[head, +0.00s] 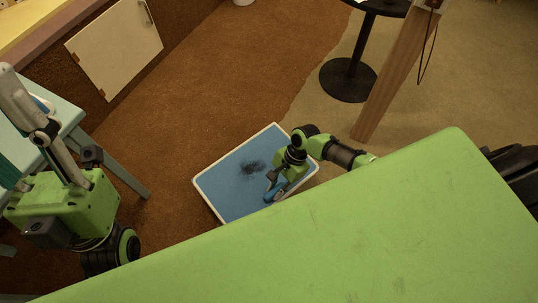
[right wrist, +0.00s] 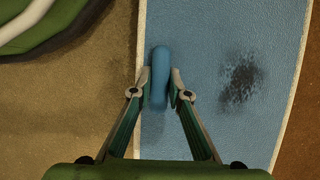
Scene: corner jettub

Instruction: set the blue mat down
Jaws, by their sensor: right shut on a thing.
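The blue mat (head: 233,187) is a flat blue rectangle with a pale rim and a dark smudge near its middle. It appears low over the brown floor; whether it touches the floor, I cannot tell. My right gripper (head: 272,188) is at the mat's right part. In the right wrist view the mat (right wrist: 205,120) fills the middle and right, and the gripper's fingers (right wrist: 160,88) are shut on a rounded blue grip near its pale edge. My left gripper (head: 12,125) is at the left edge of the head view, partly cut off, with its fingers apart and away from the mat.
A pale teal table (head: 68,113) stands at the left. A black round-based stand (head: 348,80) and a leaning wooden post (head: 395,80) are beyond the mat at upper right. A cream cabinet door (head: 115,50) is at upper left. Brown floor is clear beyond the mat.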

